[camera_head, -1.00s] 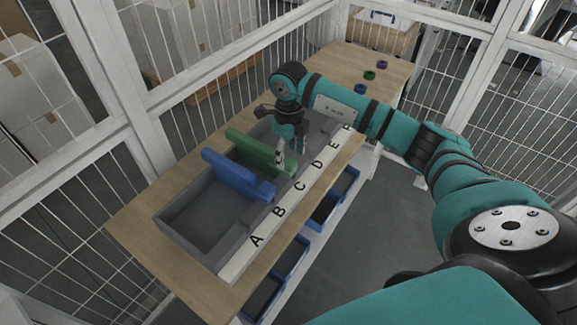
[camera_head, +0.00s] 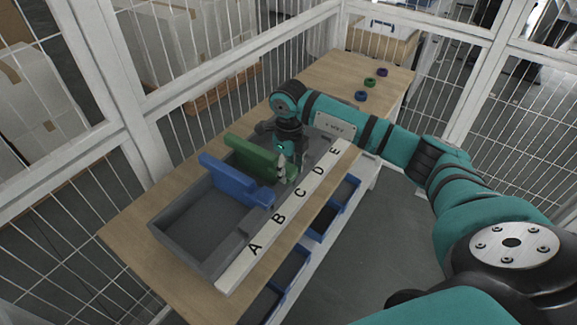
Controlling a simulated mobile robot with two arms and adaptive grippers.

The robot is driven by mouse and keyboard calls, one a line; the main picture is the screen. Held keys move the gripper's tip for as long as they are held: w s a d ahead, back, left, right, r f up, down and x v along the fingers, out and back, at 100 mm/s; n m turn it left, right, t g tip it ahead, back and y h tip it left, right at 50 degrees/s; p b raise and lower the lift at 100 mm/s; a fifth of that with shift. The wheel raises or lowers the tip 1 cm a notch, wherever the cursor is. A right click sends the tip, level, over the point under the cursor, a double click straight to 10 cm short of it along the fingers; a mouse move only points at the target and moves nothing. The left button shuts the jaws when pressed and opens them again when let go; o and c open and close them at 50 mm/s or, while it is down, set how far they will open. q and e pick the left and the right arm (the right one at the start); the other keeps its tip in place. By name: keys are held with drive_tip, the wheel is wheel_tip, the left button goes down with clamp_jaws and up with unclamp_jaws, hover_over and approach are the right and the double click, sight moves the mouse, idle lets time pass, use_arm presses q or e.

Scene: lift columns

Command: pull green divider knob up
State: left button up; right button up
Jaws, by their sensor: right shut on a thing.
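The green divider (camera_head: 252,158) stands across the grey tray (camera_head: 172,250) on the wooden table, between the blue divider and my right gripper's far side. Its knob end, near the lettered strip, is partly hidden by the gripper. My right gripper (camera_head: 286,174) points down at that end and is shut on the green divider knob. The blue divider (camera_head: 232,183) stands nearer, to the left of the green one, and is apart from the gripper. My left gripper is not in view.
A white strip lettered A to E (camera_head: 272,232) runs along the tray's right side. Blue bins (camera_head: 288,268) sit below the table edge. Small coloured rings (camera_head: 369,83) lie at the table's far end. White-framed mesh fencing surrounds the table.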

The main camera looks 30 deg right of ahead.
drive_tip(key=shift+r, duration=0.1)
idle(0.3)
drive_tip(key=shift+w+r+p, duration=0.15)
drive_tip(key=shift+r+p, duration=0.2)
drive_tip(key=shift+r, duration=0.2)
drive_tip(key=shift+c, duration=0.8)
drive_tip(key=shift+r+p, duration=0.35)
drive_tip(key=shift+r, duration=0.25)
drive_tip(key=o, duration=0.9)
